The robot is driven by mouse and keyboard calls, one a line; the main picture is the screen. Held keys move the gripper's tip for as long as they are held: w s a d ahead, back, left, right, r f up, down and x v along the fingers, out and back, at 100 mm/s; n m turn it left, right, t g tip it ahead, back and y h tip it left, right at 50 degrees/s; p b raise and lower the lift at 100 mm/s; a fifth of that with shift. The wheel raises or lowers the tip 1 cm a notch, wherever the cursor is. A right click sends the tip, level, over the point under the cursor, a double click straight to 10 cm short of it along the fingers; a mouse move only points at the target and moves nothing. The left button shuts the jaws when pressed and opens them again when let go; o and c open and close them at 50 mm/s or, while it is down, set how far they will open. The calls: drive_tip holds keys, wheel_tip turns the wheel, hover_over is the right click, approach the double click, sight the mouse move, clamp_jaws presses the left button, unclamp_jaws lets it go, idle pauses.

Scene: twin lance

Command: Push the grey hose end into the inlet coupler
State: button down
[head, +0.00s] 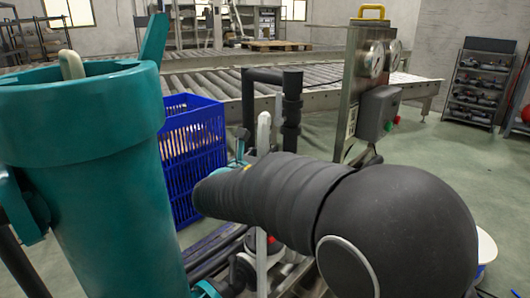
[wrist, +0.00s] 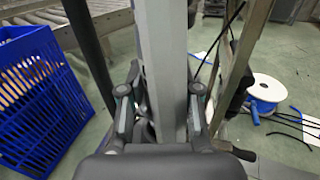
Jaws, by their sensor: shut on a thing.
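In the wrist view, my gripper (wrist: 160,112) has its fingers closed around a light grey length that I take to be the grey hose end (wrist: 166,60). It stands straight up between the fingers and runs out at the top edge. In the head view a thin light grey upright length (head: 263,130) shows behind my dark arm and below it; it seems to be the same hose.
A blue crate (head: 193,150) stands left of my arm. A black pipe frame (head: 290,110) and a steel panel (head: 352,90) with a yellow handle stand behind. A white spool (wrist: 267,87) with blue hose lies right. Roller conveyors and a rack (head: 480,85) are farther back.

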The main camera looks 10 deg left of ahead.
sight(262, 133)
drive_tip(key=shift+f+b, duration=1)
drive_tip(key=shift+f, duration=1)
drive_tip(key=c, duration=0.7)
unclamp_jaws()
wheel_tip(262, 133, up, 10)
